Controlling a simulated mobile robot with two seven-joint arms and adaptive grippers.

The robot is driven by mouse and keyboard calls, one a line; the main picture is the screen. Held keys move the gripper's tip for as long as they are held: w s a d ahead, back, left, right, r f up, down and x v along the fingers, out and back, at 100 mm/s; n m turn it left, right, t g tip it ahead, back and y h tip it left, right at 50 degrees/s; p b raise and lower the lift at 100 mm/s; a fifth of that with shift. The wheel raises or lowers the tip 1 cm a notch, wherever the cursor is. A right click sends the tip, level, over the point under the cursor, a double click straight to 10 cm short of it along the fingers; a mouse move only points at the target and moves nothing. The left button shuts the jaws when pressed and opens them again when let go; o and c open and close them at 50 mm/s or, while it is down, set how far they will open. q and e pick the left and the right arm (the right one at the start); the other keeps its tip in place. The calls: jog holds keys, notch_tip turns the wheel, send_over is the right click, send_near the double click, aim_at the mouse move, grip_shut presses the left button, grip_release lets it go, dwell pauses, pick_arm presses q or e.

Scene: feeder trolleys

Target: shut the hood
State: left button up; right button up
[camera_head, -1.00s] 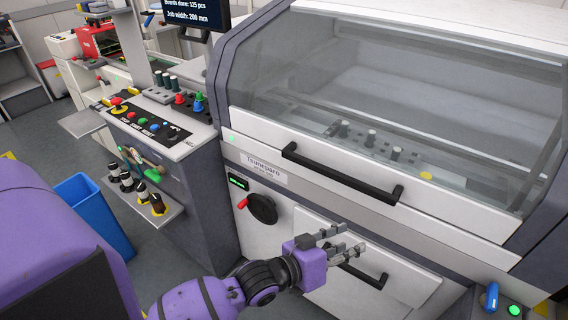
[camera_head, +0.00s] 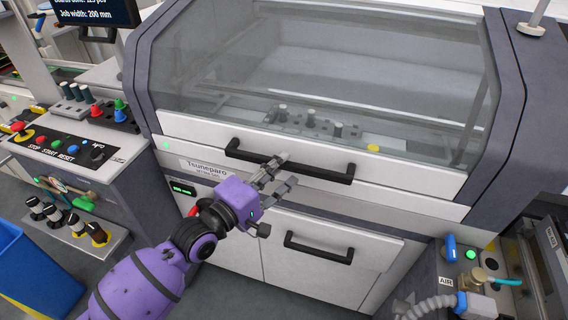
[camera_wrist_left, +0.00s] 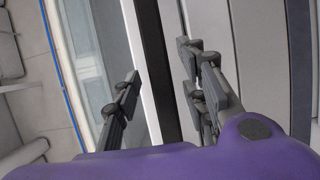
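The hood (camera_head: 320,75) is a clear panel with a white lower frame, on the front of a grey-and-white machine. It looks lowered; I cannot tell whether a small gap remains below it. Its black bar handle (camera_head: 318,172) runs along the lower frame. My left gripper (camera_head: 280,172) is in front of the handle's left half, partly covering it. In the left wrist view, its two fingers (camera_wrist_left: 160,80) are spread apart, with a dark bar (camera_wrist_left: 155,40), apparently the handle, running between them. Contact is unclear. My right gripper is not in view.
A lower door with a black handle (camera_head: 318,247) is under the hood. A control panel (camera_head: 75,145) with knobs stands at left, above a blue bin (camera_head: 35,270). A blue lever (camera_head: 450,246) and an air hose are at right.

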pick_arm(q)
jog(key=shift+x, duration=1.2)
grip_shut()
